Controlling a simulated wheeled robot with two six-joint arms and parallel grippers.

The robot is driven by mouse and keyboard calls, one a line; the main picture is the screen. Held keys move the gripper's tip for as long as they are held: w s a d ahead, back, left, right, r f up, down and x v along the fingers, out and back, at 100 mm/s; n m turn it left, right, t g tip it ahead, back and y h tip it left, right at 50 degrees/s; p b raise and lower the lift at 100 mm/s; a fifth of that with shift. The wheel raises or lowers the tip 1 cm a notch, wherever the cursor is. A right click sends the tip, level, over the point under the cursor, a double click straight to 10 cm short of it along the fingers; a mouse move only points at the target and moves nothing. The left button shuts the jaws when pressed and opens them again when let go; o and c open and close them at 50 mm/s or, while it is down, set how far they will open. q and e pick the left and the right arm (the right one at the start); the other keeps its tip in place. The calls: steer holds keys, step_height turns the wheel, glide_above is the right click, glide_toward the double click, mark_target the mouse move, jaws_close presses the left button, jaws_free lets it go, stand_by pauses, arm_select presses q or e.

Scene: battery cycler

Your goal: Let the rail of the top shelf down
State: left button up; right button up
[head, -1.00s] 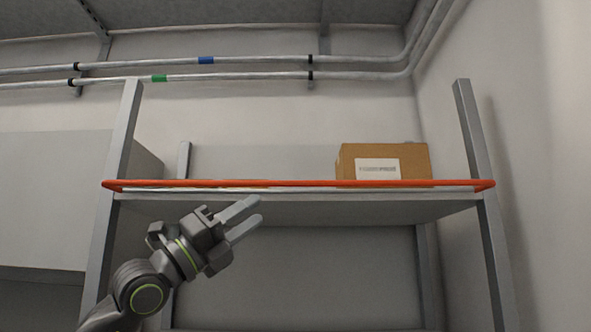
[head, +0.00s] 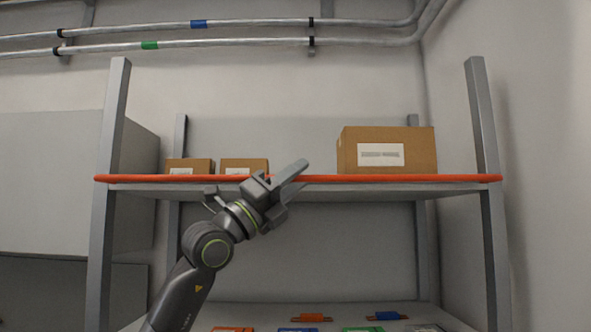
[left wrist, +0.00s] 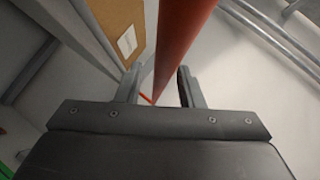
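The orange-red rail (head: 400,178) runs level across the front of the top shelf (head: 400,188), from post to post. My left gripper (head: 303,174) is at the rail, a little right of its middle. In the left wrist view the rail (left wrist: 182,40) passes between the two parted fingers of the left gripper (left wrist: 159,72), with a gap visible beside it. The fingers are open around the rail and do not look clamped on it. My right gripper is in neither view.
On the top shelf stand a large cardboard box (head: 387,150) at the right and two small boxes (head: 188,166) (head: 244,166) at the left. Several coloured items, one blue (head: 387,316), lie on a lower surface. Pipes (head: 240,42) run along the wall above.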

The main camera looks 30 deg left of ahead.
arm_select(q)
steer(key=shift+c, duration=0.4)
jaws_close()
steer(key=shift+r+n+y+b, duration=0.2)
steer(key=shift+n+y+b, duration=0.4)
steer(key=shift+b, duration=0.4)
steer(key=shift+r+n+y+b, duration=0.2)
steer(key=shift+n+y+b, duration=0.1)
steer(key=shift+n, duration=0.1)
steer(key=shift+r+n+y+b, duration=0.3)
steer(key=shift+r+n+y, duration=0.1)
steer(key=shift+n+y, duration=0.35)
steer(key=shift+o, duration=0.4)
jaws_free()
